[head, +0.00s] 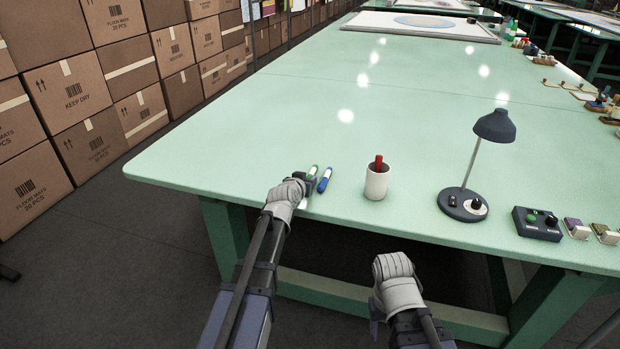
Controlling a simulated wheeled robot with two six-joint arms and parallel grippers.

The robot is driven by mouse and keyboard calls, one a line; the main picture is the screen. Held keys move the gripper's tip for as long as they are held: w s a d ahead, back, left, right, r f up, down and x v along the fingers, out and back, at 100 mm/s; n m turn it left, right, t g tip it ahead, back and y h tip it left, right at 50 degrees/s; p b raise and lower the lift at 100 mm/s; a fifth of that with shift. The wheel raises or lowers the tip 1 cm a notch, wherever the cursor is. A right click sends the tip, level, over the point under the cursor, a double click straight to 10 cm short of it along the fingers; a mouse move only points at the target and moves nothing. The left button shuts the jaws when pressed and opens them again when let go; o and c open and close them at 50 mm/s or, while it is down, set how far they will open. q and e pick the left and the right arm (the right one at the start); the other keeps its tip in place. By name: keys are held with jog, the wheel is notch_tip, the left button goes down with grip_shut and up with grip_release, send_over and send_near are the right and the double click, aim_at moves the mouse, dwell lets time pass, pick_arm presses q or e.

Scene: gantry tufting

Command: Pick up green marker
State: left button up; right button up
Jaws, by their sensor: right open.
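A green marker (312,171) lies near the front left of the pale green table (420,110). My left gripper (303,182) is at the near end of this marker, at table level, and hides part of it. I cannot tell whether its fingers are around the marker or only beside it, or whether they are open or shut. A blue marker (324,180) lies just right of the green one. My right gripper (393,268) is in front of the table's near edge, away from the markers, and is open; its fingertips are hard to make out.
A white cup (376,182) with a red marker (379,162) stands right of the markers. A dark desk lamp (464,200) and a button box (537,223) are farther right. Cardboard boxes (80,92) line the left. The table's middle is clear.

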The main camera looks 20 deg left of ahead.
pick_arm(q)
grip_shut()
dwell(0.3)
